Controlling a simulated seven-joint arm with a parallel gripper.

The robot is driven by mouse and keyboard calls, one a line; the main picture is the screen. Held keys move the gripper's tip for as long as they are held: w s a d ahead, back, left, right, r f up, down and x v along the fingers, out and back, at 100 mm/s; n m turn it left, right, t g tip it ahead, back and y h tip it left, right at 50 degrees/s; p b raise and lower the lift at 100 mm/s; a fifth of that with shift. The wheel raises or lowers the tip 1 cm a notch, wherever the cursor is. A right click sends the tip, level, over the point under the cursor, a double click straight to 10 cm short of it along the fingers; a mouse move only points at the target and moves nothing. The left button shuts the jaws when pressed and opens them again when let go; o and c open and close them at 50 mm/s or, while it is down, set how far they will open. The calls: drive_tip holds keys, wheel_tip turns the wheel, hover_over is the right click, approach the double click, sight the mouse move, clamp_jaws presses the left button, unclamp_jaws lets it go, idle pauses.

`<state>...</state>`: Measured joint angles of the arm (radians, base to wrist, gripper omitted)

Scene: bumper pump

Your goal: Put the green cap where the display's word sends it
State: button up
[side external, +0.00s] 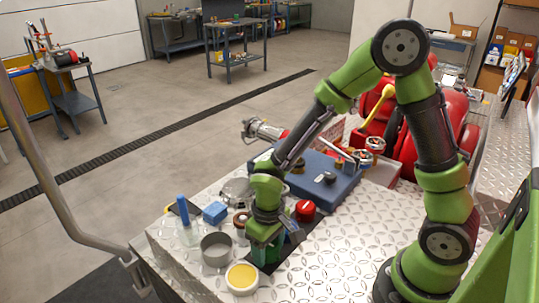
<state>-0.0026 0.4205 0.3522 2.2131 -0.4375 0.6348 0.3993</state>
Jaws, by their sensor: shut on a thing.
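My gripper (268,243) points down over the near part of the tread-plate deck (340,250). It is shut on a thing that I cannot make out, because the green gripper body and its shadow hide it. I cannot tell the green cap apart from my green gripper, and no green cap shows elsewhere. A dark rectangular area (290,249) lies under and beside the gripper. I see no readable display or word in this view.
A red knob-like cap (306,208) is right of the gripper. A grey round tin (216,249), a yellow-filled dish (242,278), a blue block (215,212) and a glass with a blue stick (184,212) stand left. A blue case (325,185) lies behind. The right deck is clear.

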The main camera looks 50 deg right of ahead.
drive_tip(key=shift+f, duration=0.35)
drive_tip(key=o, duration=1)
wheel_tip(320, 180, up, 13)
drive_tip(key=s+d+r+m+t+y, duration=0.1)
drive_tip(key=s+d+r+m+t, duration=0.1)
drive_tip(key=r, duration=0.3)
drive_tip(key=s+d+r+m+t+y, duration=0.1)
drive_tip(key=s+d+r+m+t, duration=0.1)
drive_tip(key=s+d+r+t, duration=0.3)
drive_tip(key=shift+s+r, duration=0.2)
drive_tip(key=shift+r, duration=0.5)
